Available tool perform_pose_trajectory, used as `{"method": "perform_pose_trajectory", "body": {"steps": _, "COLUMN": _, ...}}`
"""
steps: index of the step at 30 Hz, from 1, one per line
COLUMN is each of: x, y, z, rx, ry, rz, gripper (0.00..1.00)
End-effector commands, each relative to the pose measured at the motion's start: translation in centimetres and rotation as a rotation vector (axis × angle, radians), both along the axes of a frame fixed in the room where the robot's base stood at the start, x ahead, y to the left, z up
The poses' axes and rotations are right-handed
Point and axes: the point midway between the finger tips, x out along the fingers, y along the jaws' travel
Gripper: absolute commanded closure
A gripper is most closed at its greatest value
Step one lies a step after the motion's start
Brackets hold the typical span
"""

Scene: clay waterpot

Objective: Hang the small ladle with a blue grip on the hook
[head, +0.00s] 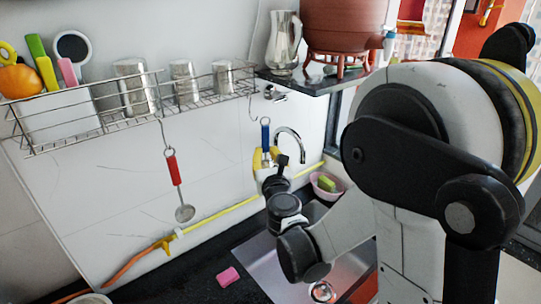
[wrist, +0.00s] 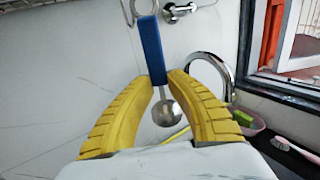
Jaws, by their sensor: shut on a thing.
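The small ladle with a blue grip stands upright, grip up, in my gripper. Its blue grip (head: 265,133) shows in the head view. The wrist view shows the blue grip (wrist: 152,48) and the round steel bowl (wrist: 166,112) below. My gripper (head: 268,157), with yellow fingers, also shows in the wrist view (wrist: 160,82). It is shut on the lower end of the grip. A thin wire hook (head: 253,112) hangs from the right end of the wire rack, just left of the grip's top. I cannot tell whether the ladle's top ring is around the hook.
A red-gripped ladle (head: 175,170) hangs from another hook on the wire rack (head: 95,125). A steel faucet (head: 293,140) stands right of my gripper, over the sink (head: 262,272). A pink bowl (head: 326,186) is behind the sink. A shelf (head: 312,83) holds a clay pot (head: 343,25).

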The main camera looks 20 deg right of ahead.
Motion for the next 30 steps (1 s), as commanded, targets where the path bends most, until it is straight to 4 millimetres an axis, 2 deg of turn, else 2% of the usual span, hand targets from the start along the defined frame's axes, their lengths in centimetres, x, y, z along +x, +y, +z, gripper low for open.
{"method": "perform_pose_trajectory", "body": {"steps": 20, "x": 4.2, "y": 1.8, "z": -0.4, "rx": 0.000, "ry": 0.000, "rz": 0.001, "gripper": 1.00}}
{"method": "perform_pose_trajectory", "body": {"steps": 30, "x": 5.2, "y": 2.2, "z": -2.0, "rx": 0.000, "ry": 0.000, "rz": 0.000, "gripper": 1.00}}
